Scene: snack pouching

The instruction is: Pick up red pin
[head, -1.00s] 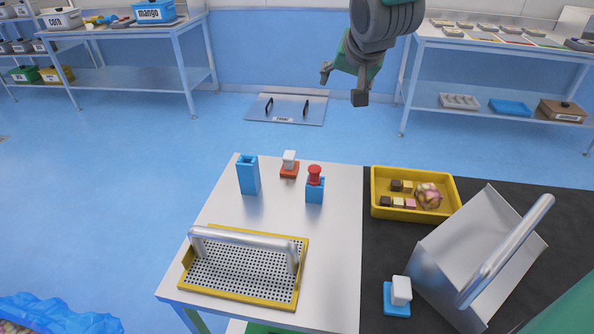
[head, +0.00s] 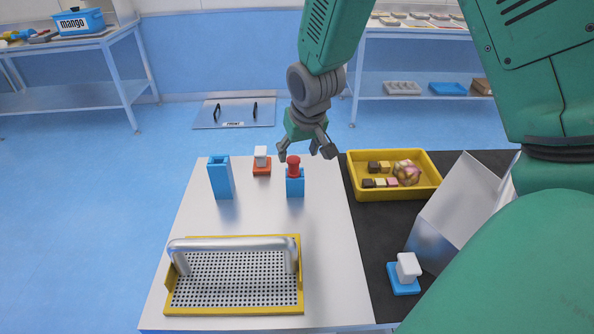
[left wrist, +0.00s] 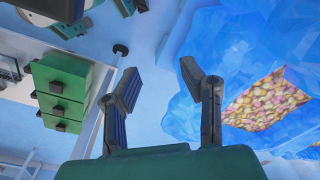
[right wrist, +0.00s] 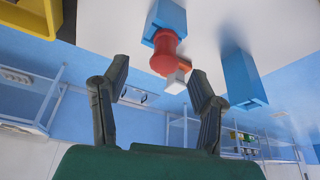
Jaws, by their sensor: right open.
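The red pin (head: 293,165) stands upright in a blue block (head: 295,186) on the white table. In the right wrist view the red pin (right wrist: 164,55) is ahead, between and beyond the fingertips, with its blue block (right wrist: 166,18) behind it. My right gripper (head: 306,152) is open and empty, just above and beside the red pin, apart from it. My left gripper does not show in the head view. In the left wrist view my left gripper (left wrist: 158,80) has its fingers spread with nothing between them.
A blue open holder (head: 221,178) and a white block on a red base (head: 261,161) stand near the pin. A perforated yellow-framed tray (head: 235,312) with a handle lies in front. A yellow tray (head: 395,194) of sweets, a metal scoop (head: 440,225) and a blue-based white block (head: 404,280) are right.

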